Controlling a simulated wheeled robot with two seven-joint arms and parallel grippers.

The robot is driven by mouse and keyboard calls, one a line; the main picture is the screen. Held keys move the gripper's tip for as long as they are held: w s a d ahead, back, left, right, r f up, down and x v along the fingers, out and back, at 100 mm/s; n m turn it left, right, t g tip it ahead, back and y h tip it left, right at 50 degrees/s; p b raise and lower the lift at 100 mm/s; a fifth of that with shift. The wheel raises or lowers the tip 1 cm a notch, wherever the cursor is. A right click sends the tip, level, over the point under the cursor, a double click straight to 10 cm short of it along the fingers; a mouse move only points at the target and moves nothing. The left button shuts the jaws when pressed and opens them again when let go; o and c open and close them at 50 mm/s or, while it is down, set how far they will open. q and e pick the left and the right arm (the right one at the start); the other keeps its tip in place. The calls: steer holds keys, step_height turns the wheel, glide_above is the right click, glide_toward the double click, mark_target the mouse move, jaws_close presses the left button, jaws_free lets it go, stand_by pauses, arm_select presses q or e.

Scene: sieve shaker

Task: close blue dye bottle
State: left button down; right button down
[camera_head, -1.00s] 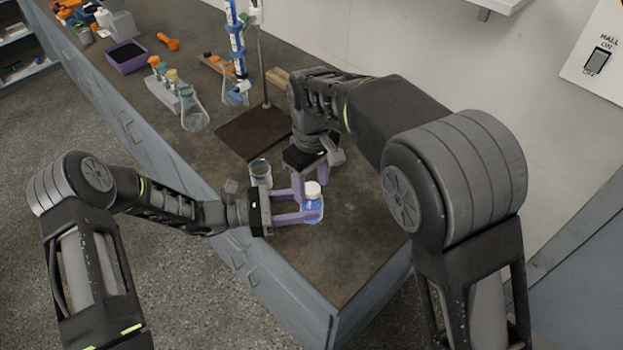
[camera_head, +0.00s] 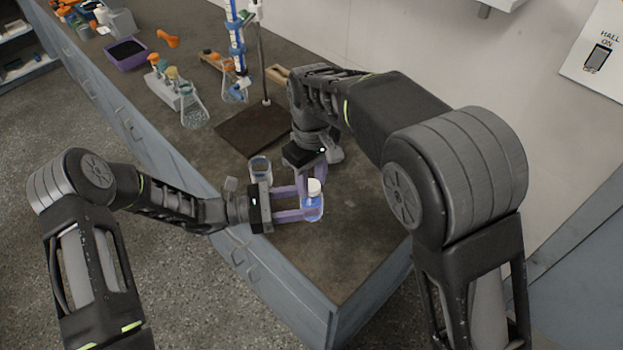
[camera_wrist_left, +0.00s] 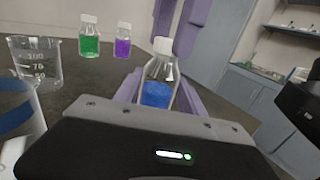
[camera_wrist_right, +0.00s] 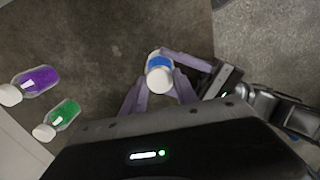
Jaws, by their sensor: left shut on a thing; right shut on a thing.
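The blue dye bottle (camera_head: 312,208) is clear with blue contents and stands upright near the bench's front corner. My left gripper (camera_head: 305,203) is shut on its body from the side; the bottle also shows in the left wrist view (camera_wrist_left: 157,92). The white cap (camera_head: 314,186) sits at the top of the bottle neck and also shows in the left wrist view (camera_wrist_left: 163,45). My right gripper (camera_head: 312,182) comes from behind and above, its purple fingers shut on the cap. The right wrist view shows the cap between its fingertips (camera_wrist_right: 158,82). The thread is hidden.
A glass beaker (camera_head: 260,170) stands just left of the grippers. Green (camera_wrist_left: 89,38) and purple (camera_wrist_left: 123,40) bottles stand nearby. A stand with a burette (camera_head: 237,45) and flasks (camera_head: 193,112) are farther back. The bench's right front corner is clear.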

steer(key=shift+m, duration=0.6)
steer(key=c, duration=0.9)
jaws_free()
step_height(320, 180, up, 12)
steer(key=shift+r, duration=0.1)
arm_select(q)
steer(key=c, duration=0.6)
jaws_free()
